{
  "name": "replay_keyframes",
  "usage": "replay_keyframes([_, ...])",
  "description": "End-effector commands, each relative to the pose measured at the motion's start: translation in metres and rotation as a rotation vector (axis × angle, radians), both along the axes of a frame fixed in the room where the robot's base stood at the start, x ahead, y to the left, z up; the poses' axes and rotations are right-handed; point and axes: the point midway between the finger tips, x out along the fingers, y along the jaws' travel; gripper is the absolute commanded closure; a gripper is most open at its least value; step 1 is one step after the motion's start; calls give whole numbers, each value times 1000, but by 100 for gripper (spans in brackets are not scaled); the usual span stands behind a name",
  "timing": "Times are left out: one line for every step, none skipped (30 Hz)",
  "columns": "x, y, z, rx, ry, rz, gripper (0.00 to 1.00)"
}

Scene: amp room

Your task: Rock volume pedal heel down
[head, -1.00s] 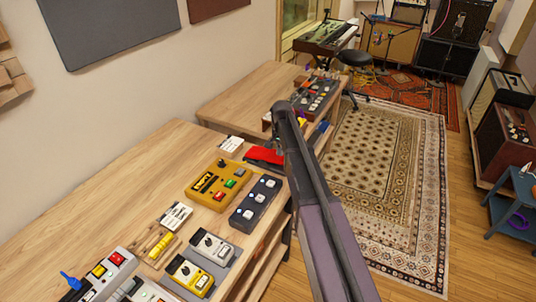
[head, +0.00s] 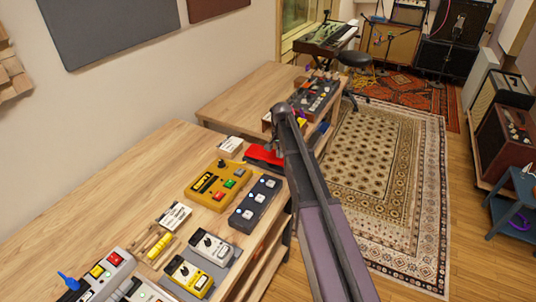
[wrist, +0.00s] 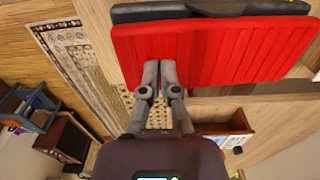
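The volume pedal with a red ribbed treadle (head: 262,156) sits at the right end of the near bench in the head view, partly hidden behind my arm. In the wrist view, the red treadle (wrist: 225,50) fills the upper right, with a dark base behind it. My gripper (wrist: 160,66) has its two grey fingers side by side with almost no gap, and nothing shows between them. The fingertips overlap the treadle's near edge in the wrist view; I cannot tell whether they touch it. In the head view, my arm hides the fingertips. The treadle's exact tilt is unclear.
A yellow pedal (head: 219,184), a dark pedal with several switches (head: 255,201) and a white card (head: 230,147) are close to the red pedal on the wooden bench (head: 120,185). A second bench stands beyond. The patterned rug (head: 385,190) to the right is clear.

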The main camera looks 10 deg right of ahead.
Motion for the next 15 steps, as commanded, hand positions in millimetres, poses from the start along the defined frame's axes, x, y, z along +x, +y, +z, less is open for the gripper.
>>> replay_keyframes([0, 0, -1, 1, -1, 0, 100])
replay_keyframes([0, 0, -1, 1, -1, 0, 100])
replay_keyframes([0, 0, -2, 1, -1, 0, 100])
replay_keyframes([0, 0, -2, 1, -1, 0, 100])
replay_keyframes([0, 0, -3, 1, -1, 0, 100])
replay_keyframes([0, 0, -3, 1, -1, 0, 100])
replay_keyframes([0, 0, -3, 1, -1, 0, 100])
replay_keyframes([0, 0, -4, 1, -1, 0, 100])
replay_keyframes([0, 0, -4, 1, -1, 0, 100])
replay_keyframes([0, 0, -4, 1, -1, 0, 100])
replay_keyframes([0, 0, -5, 1, -1, 0, 100])
replay_keyframes([0, 0, -5, 1, -1, 0, 100])
replay_keyframes([0, 0, -5, 1, -1, 0, 100])
replay_keyframes([0, 0, -6, 1, -1, 0, 100])
replay_keyframes([0, 0, -6, 1, -1, 0, 100])
